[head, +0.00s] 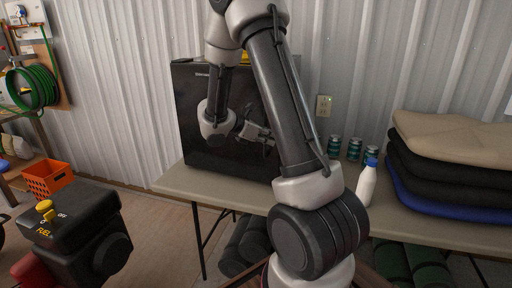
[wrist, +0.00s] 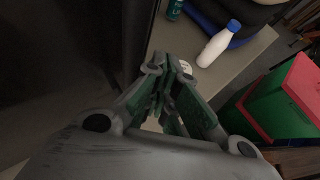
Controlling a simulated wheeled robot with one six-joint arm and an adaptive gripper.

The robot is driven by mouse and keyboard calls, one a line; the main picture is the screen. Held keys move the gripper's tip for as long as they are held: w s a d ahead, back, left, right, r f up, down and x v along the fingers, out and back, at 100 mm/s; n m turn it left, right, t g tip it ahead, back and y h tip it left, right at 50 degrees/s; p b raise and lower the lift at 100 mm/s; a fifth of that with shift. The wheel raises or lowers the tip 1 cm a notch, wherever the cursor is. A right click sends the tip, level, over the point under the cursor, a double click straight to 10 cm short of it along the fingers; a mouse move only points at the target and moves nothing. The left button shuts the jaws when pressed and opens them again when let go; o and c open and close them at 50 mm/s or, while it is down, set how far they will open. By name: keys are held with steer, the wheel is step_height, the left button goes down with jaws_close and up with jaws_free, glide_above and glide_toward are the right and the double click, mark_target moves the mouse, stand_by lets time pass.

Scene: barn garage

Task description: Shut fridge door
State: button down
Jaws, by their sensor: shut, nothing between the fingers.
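The black mini fridge (head: 225,165) stands on the table against the corrugated wall, with a small logo at its upper left. Its dark front looks flat; my arm covers its right part, so I cannot tell whether the door stands ajar. My gripper (head: 268,138) is in front of the fridge's right part, pointing right. In the wrist view my gripper's fingers (wrist: 170,66) are together and empty, above the tabletop. A large dark fridge surface (wrist: 65,65) fills the left of that view, beside the gripper; contact cannot be told.
The beige table (head: 205,187) also holds several dark green cans (head: 354,149), a white bottle with a blue cap (head: 367,184) and folded fabric (head: 450,165). Rolled mats (head: 245,245) lie underneath.

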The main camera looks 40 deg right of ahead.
steer(key=w+d, duration=0.2)
steer(key=d, duration=0.1)
steer(key=w+d, duration=0.1)
steer(key=shift+w+d+r, duration=0.15)
steer(key=shift+d+r, duration=0.25)
steer(key=shift+r, duration=0.1)
steer(key=s+f+v, duration=0.1)
steer(key=v, duration=1)
steer(key=shift+a+r, duration=0.2)
steer(key=shift+a, duration=0.55)
